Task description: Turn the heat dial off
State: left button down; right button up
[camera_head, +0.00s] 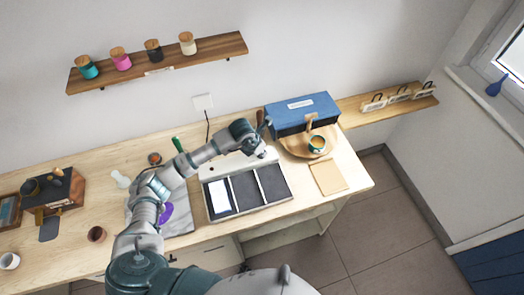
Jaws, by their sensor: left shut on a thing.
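A white appliance (226,169) stands on the wooden worktop, with a tray of three dark compartments (246,188) in front of its white panel. A white sheet or slab lies in the left compartment. My left arm reaches up from the bottom of the head view. My left gripper (262,152) is at the right end of the white panel, pointing down at it. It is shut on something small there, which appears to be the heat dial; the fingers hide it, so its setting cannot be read. My right gripper is not in view.
A blue box (301,112) and a round wooden board (292,148) with a teal cup (317,143) stand close right of the gripper. A tan pad (328,177) lies at the right front. A shelf with jars (157,62) hangs above. A grey mat (178,219) lies left.

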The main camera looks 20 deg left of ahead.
pick_arm(q)
jog(key=shift+s+a+f, duration=0.1)
jog(key=shift+s+f, duration=0.1)
jog(key=shift+f, duration=0.1)
jog(key=c, duration=1.2)
grip_release()
jog(key=shift+s+a, duration=0.1)
jog(key=shift+r, duration=0.15)
jog(key=shift+a, duration=0.1)
jog(key=shift+r, duration=0.25)
jog(key=v, duration=1.1)
jog(key=shift+s+a+r, duration=0.1)
jog(key=shift+s, duration=0.1)
